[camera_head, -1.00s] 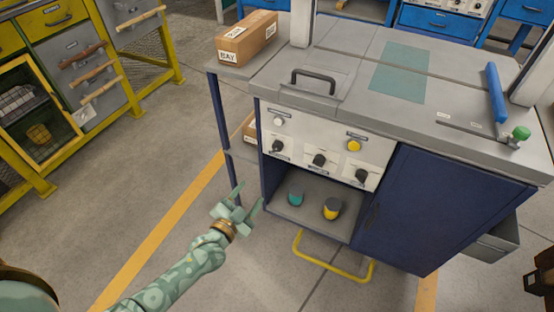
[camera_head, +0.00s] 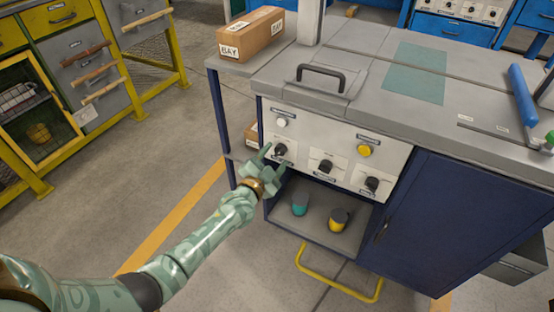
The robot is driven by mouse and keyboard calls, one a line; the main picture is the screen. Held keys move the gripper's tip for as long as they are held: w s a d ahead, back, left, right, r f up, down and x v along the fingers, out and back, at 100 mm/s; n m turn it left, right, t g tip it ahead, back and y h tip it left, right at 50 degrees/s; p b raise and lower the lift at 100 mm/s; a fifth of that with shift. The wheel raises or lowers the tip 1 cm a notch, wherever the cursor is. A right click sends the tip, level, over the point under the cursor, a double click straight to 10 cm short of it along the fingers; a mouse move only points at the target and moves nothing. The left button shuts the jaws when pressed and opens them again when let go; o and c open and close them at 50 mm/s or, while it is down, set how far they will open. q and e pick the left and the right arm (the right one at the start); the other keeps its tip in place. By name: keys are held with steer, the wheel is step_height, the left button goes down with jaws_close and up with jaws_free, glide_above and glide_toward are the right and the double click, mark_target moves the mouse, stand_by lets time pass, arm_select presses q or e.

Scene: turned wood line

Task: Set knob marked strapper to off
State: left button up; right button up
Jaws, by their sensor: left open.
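A white control panel (camera_head: 338,138) on the front of the grey-topped blue cabinet carries three black knobs in a row. The left knob (camera_head: 281,150), the middle knob (camera_head: 325,167) and the right knob (camera_head: 372,184) each have a small label too small to read. My left gripper (camera_head: 272,163) is open and empty, just in front of and below the left knob, its fingers pointing at the panel. I cannot tell whether a finger touches the knob. My right gripper is out of view.
Above the knobs are a white button (camera_head: 282,122) and a yellow button (camera_head: 365,150). A teal cup (camera_head: 300,204) and a yellow-and-grey cup (camera_head: 339,219) stand on the open shelf below. A yellow rail (camera_head: 338,285) juts out low in front. A cardboard box (camera_head: 251,34) sits at the back left.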

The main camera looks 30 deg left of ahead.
arm_select(q)
steer(key=shift+w, duration=0.35)
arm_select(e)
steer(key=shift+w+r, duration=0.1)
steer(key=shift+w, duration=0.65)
arm_select(q)
steer(key=c, duration=1)
steer(key=shift+n+p, duration=0.35)
steer(key=shift+n, duration=0.85)
steer(key=n, duration=0.3)
steer(key=shift+n+p, duration=0.3)
steer(key=shift+p, duration=0.05)
steer(key=n, duration=0.6)
steer(key=shift+f+p, duration=0.1)
steer(key=shift+p, duration=0.2)
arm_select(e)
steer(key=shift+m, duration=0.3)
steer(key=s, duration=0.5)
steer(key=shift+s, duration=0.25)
